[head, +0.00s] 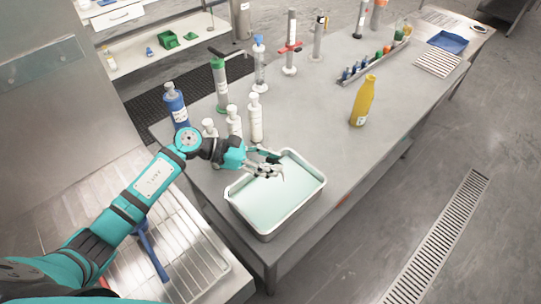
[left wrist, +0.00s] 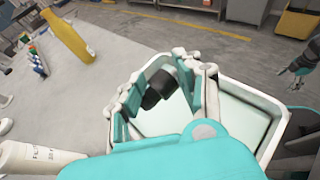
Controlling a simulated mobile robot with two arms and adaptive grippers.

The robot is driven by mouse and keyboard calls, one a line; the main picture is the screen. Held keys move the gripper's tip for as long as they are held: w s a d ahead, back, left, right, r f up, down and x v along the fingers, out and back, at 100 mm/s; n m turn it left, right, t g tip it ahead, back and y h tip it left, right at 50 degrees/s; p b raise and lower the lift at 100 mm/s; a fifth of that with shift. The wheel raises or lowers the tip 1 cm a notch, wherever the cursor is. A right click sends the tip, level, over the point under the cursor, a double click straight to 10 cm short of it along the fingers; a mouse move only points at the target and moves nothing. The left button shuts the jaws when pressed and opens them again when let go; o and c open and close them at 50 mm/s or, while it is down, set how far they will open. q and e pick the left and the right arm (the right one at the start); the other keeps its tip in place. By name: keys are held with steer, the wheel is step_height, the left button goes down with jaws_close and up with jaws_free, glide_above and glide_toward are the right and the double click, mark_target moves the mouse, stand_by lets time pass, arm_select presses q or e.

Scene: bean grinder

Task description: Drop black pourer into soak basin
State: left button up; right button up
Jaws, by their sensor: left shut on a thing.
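The soak basin (head: 312,197) is a white-rimmed rectangular tray with pale green liquid, near the front corner of the grey bench. It also shows in the left wrist view (left wrist: 272,138). My left gripper (head: 270,172) is over the basin's far left part. In the left wrist view, its fingers (left wrist: 162,92) are shut on the black pourer (left wrist: 158,88), a small dark cylinder-like piece, with the basin behind it. The pourer is hard to make out in the head view. A gripper at the right edge of the left wrist view, seemingly my right one (left wrist: 298,66), is small and away from the basin.
White bottles (head: 255,118) and a blue bottle (head: 176,106) stand close behind my left gripper. A yellow bottle (head: 362,101) stands farther right. A metal drainer (head: 185,262) lies left of the bench. The bench right of the basin is clear.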

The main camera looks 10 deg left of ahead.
arm_select(q)
steer(key=shift+f, duration=0.8)
steer(key=o, duration=1.1)
steer(key=v, duration=1.2)
steer(key=shift+s+f, duration=0.1)
